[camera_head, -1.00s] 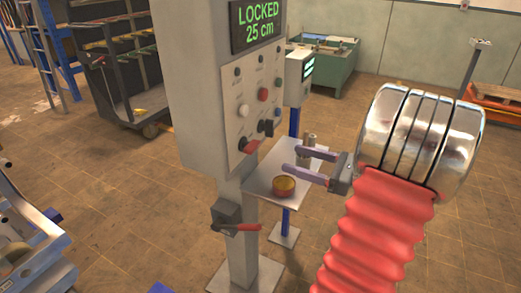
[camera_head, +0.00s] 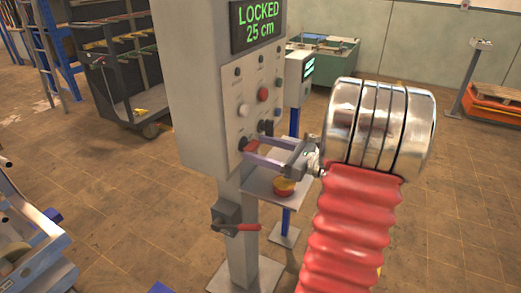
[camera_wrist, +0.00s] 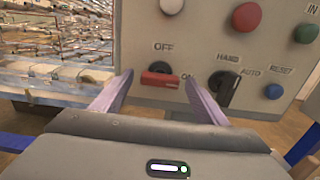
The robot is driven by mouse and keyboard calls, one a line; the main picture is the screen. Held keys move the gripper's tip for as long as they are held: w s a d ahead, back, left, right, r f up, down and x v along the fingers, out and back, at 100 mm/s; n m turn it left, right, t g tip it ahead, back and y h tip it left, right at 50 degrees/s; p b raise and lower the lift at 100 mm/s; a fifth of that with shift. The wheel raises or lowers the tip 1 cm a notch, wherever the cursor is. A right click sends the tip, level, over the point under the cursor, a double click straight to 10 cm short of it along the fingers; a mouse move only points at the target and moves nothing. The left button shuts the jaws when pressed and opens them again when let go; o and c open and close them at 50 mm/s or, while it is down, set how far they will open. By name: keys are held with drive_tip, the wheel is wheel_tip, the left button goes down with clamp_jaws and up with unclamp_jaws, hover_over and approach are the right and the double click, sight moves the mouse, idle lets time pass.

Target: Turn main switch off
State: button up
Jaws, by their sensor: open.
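The control panel (camera_head: 254,85) on the grey post carries a red rotary switch (camera_wrist: 160,79) marked OFF above and ON at its right. In the wrist view its red handle lies roughly horizontal. My gripper (camera_wrist: 159,83) is open, with one purple finger at the switch's left and one at its right. The fingertips appear close to the panel; whether they touch the switch cannot be told. In the head view the fingers (camera_head: 251,149) reach to the panel's lower part and partly hide the switch.
Beside the switch are a black HAND/AUTO selector (camera_wrist: 224,88), a blue reset button (camera_wrist: 273,91) and a red button (camera_wrist: 246,17). The display (camera_head: 258,24) reads LOCKED 25 cm. A small shelf (camera_head: 256,184) with a red-and-yellow round object (camera_head: 284,187) lies under my gripper. A red-handled lever (camera_head: 240,227) sits lower on the post.

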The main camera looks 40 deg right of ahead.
drive_tip(key=shift+c, duration=0.5)
drive_tip(key=c, duration=0.9)
drive_tip(key=shift+a, duration=0.2)
drive_tip(key=shift+c, duration=0.3)
drive_tip(key=shift+d, duration=0.1)
